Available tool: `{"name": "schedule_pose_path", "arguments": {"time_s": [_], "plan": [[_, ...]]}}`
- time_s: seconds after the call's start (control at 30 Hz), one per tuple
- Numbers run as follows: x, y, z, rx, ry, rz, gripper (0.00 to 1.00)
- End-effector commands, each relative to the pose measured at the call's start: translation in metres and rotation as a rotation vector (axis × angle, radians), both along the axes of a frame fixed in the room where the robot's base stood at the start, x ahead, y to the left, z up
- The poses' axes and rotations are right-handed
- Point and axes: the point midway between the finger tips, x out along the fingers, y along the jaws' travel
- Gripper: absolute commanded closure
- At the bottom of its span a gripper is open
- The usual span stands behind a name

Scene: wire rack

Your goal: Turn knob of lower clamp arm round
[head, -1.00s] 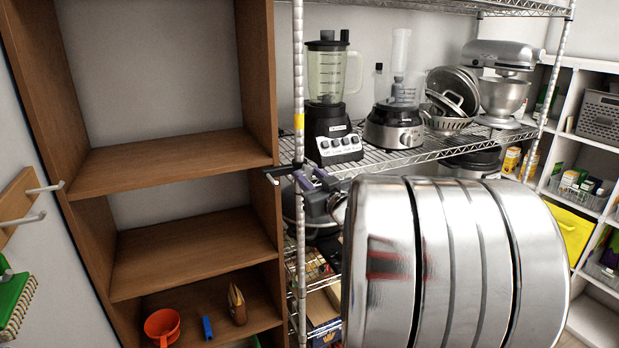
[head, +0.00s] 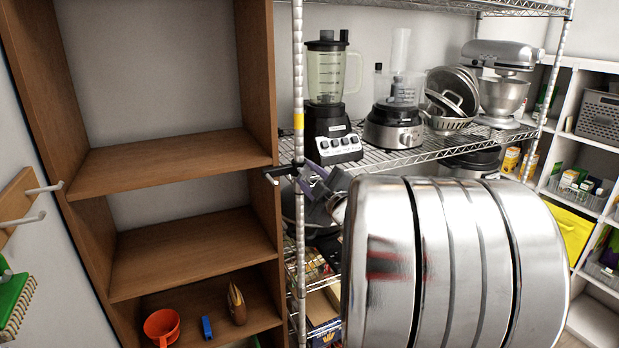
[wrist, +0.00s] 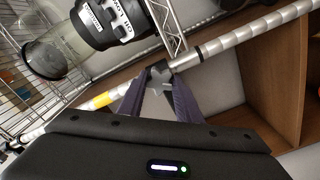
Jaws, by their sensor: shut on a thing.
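A dark clamp (head: 282,171) sits on the upright wire-rack post, level with the middle wooden shelf. My gripper (head: 306,179) reaches it from the right with its fingers against the clamp's right side. In the wrist view, my two purple-grey fingers (wrist: 160,88) close on a small grey lobed knob (wrist: 158,76) beside the post. The knob's far side and most of the clamp are hidden there. In the head view the knob is mostly hidden by the fingers. I see only one clamp clearly.
The rack post (head: 298,80) stands close to the wooden bookcase (head: 258,90). A blender (head: 330,100) and a food processor (head: 395,125) stand on the wire shelf behind my gripper.

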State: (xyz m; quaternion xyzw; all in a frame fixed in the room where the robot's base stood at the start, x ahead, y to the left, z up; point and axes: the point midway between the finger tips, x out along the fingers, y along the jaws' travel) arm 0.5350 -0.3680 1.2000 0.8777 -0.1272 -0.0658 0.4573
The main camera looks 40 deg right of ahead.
Motion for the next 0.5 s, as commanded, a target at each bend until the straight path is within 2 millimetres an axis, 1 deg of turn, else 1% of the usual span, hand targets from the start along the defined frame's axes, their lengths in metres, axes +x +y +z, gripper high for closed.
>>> {"name": "schedule_pose_path", "arguments": {"time_s": [0.5], "plan": [[0.0007,0.0025,-0.0028,-0.469,0.142,0.005,0.91]]}}
